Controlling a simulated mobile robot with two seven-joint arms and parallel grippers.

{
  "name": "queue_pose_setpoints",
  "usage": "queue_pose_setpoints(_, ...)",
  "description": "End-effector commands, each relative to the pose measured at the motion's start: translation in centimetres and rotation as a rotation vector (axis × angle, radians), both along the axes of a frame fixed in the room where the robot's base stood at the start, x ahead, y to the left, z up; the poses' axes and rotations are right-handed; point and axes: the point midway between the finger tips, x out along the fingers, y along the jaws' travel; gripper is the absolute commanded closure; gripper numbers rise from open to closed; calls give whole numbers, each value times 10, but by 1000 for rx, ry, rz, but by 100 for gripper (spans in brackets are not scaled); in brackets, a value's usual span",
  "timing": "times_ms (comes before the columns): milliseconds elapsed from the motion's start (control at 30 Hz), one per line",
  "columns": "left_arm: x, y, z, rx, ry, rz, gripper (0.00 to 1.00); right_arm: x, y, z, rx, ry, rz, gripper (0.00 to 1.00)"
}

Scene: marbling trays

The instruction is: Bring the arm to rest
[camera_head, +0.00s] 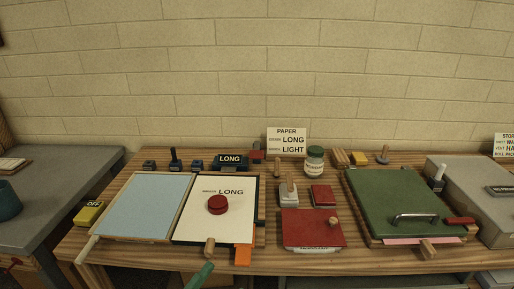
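Neither of my grippers shows in the head view, and no arm of mine can be made out over the table. On the wooden table (150,262) lies a light blue tray (148,205) at the left. Beside it is a white board (190,228) marked LONG, with a round red knob (217,204) on it. A green board (395,200) with a metal handle (415,217) lies at the right, with a pink sheet edge (405,240) under its front. A red board (305,230) with a wooden knob lies between them.
A sign (287,140) reading PAPER, LONG, LIGHT and a green-lidded jar (315,162) stand at the back. A yellow OFF block (88,213) is at the left. A teal rod-like thing (199,276) and an orange piece (243,255) are at the front edge. Grey surfaces (55,195) flank the table.

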Motion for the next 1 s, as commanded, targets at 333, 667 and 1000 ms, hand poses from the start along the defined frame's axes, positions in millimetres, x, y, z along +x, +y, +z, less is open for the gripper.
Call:
queue_pose_setpoints(333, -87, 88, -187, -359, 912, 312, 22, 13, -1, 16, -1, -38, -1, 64)
queue_pose_setpoints(667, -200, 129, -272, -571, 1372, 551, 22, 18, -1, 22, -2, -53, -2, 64)
queue_pose_setpoints(1000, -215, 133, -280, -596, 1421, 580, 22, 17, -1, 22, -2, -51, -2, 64)
